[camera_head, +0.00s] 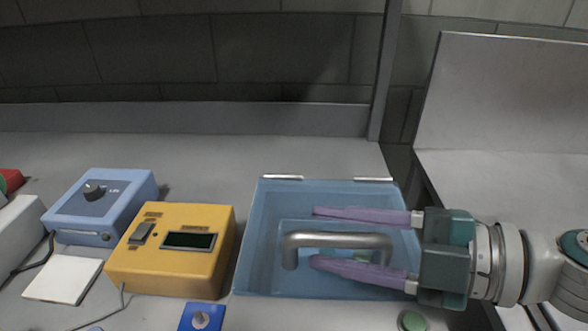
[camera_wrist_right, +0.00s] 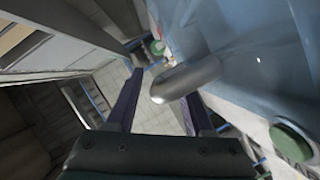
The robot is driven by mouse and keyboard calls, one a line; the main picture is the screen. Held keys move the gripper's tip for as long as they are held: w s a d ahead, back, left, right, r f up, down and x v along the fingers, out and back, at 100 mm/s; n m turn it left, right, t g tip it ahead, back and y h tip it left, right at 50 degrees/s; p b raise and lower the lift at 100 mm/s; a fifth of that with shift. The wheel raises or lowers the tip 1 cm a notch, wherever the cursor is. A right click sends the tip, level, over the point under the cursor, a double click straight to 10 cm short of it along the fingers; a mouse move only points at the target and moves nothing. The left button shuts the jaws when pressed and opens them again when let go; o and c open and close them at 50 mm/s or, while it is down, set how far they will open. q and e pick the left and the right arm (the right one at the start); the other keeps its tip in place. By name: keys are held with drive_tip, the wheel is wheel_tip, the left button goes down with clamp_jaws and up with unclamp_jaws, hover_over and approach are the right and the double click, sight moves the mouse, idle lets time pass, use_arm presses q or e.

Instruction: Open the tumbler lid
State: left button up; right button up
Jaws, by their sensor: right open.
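The tumbler lid (camera_head: 262,215) is a blue, see-through panel with two metal hinges along its back edge. It looks shut. A grey metal bar handle (camera_head: 335,241) stands on it and also shows in the right wrist view (camera_wrist_right: 190,78). My right gripper (camera_head: 313,237) comes in from the right, open, with two long purple fingers. In the head view one finger lies behind the handle bar and one in front of it. Whether the fingers touch the handle is not clear. My left gripper is not in view.
A yellow box (camera_head: 170,260) with a dark display stands close left of the tumbler. A blue box (camera_head: 105,200) with a black knob is farther left, near a white pad (camera_head: 64,278). A green button (camera_head: 412,321) is at the front. Bare bench lies behind.

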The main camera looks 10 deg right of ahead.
clamp_jaws()
idle(0.3)
idle(1.1)
